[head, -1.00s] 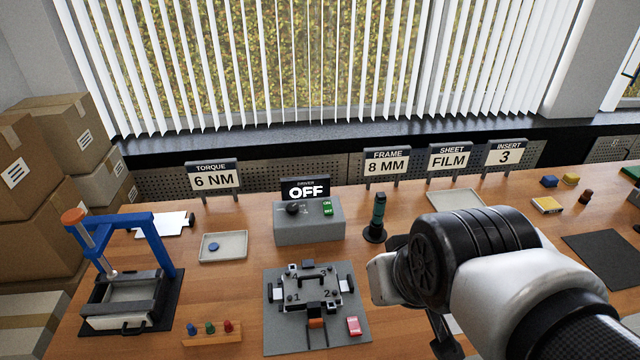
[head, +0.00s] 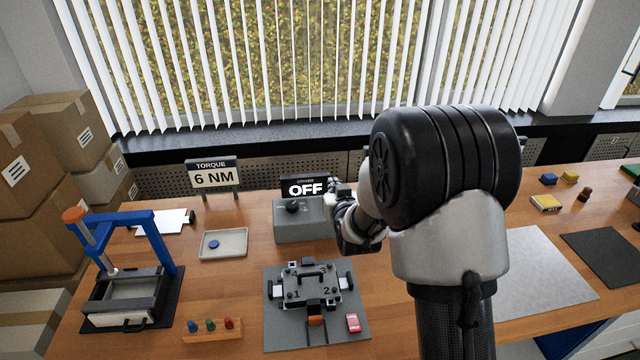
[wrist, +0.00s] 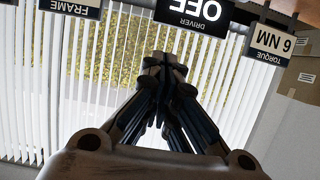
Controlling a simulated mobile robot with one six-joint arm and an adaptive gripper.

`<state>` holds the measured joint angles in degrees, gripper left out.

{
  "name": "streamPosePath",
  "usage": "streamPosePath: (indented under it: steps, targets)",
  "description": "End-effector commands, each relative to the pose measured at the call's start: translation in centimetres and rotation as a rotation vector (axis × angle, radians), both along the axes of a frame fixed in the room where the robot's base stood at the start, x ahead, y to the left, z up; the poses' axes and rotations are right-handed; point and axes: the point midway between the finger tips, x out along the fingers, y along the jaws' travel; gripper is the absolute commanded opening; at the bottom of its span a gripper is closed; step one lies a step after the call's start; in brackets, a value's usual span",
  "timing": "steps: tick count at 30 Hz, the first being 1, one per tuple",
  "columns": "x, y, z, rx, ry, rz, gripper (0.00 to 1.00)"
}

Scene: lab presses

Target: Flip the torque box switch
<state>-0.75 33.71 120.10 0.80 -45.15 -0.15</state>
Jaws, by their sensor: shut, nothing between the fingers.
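The grey torque box (head: 294,229) stands on the bench in the head view, with a black knob (head: 292,207) on top. Its display (head: 305,188) reads OFF. The display also shows upside down at the top of the wrist view (wrist: 195,12). My gripper (head: 335,186) is at the right end of the box in the head view and covers the green ON/OFF switch. In the wrist view my gripper's fingers (wrist: 165,62) are closed together and empty. I cannot tell whether they touch the box.
A 6 NM torque sign (head: 213,178) stands behind left. A grey tray (head: 224,245) with a blue disc lies left of the box. A plate fixture (head: 310,288) sits in front. A blue-framed press (head: 150,245) stands at far left.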

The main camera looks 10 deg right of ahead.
Motion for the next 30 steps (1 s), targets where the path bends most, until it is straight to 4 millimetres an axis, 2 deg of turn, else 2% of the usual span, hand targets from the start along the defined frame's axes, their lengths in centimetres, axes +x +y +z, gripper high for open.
streamPosePath:
  steps: [1, 3, 9, 12, 26, 30]
  targets:
    - [0.7, 0.0, -1.8, -0.001, -0.023, 0.0, 0.0]
    - [1.4, 0.1, -3.4, -0.001, -0.072, -0.001, 0.0]
    - [2.3, 0.1, -6.9, -0.002, -0.188, -0.002, 0.0]
    - [2.2, 0.1, -8.0, -0.003, -0.225, -0.002, 0.0]
    - [2.2, 0.1, -8.6, -0.003, -0.257, -0.002, 0.0]
    - [2.7, 0.1, -8.6, -0.003, -0.257, -0.002, 0.0]
